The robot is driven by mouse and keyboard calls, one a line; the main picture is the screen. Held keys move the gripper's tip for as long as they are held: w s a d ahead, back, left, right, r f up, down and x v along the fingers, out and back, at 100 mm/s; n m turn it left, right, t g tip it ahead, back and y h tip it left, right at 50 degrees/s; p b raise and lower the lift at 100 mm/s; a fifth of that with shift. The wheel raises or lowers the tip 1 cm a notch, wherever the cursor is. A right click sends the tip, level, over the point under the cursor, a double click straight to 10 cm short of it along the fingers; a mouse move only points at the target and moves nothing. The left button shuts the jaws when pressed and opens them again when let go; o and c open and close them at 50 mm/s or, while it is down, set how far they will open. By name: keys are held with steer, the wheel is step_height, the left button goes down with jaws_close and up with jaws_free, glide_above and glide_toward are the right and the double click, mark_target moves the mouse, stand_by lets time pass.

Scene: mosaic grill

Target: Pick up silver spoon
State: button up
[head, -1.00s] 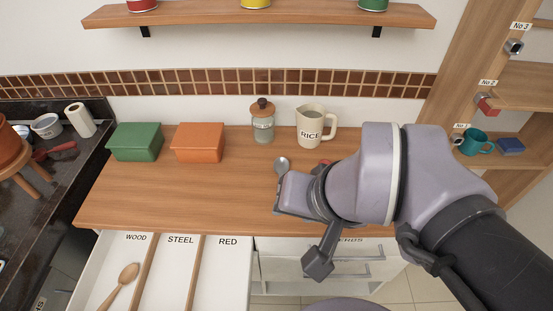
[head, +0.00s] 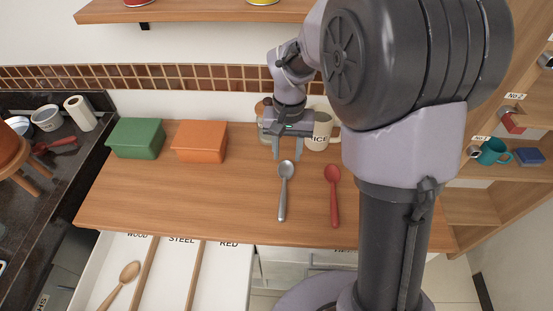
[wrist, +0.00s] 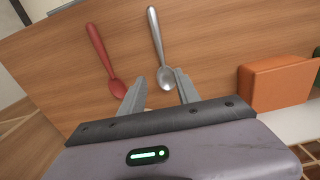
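The silver spoon (head: 284,188) lies on the wooden counter, its bowl toward the wall and its handle toward the front edge. My gripper (head: 287,156) points down near the bowl end of the spoon.
A red spoon (head: 333,196) lies to the right of the silver one. Green (head: 136,139) and orange (head: 199,142) boxes stand left. The RICE jug (head: 320,130) is close behind my gripper. An open drawer (head: 215,285) with WOOD, STEEL and RED sections holds a wooden spoon (head: 121,284).

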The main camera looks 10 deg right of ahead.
steer(key=b, duration=0.3)
glide_above(284, 187)
steer(key=f, duration=0.9)
steer(key=shift+w+d+f, duration=0.2)
steer(key=shift+d+f, duration=0.05)
steer(key=shift+f, duration=0.15)
steer(key=f+b, duration=0.2)
steer(key=f, duration=0.1)
steer(key=f+b, duration=0.1)
steer(key=f, duration=0.1)
steer(key=shift+s+a+f, duration=0.1)
steer(key=shift+s+a, duration=0.05)
steer(key=shift+a, duration=0.1)
jaws_close()
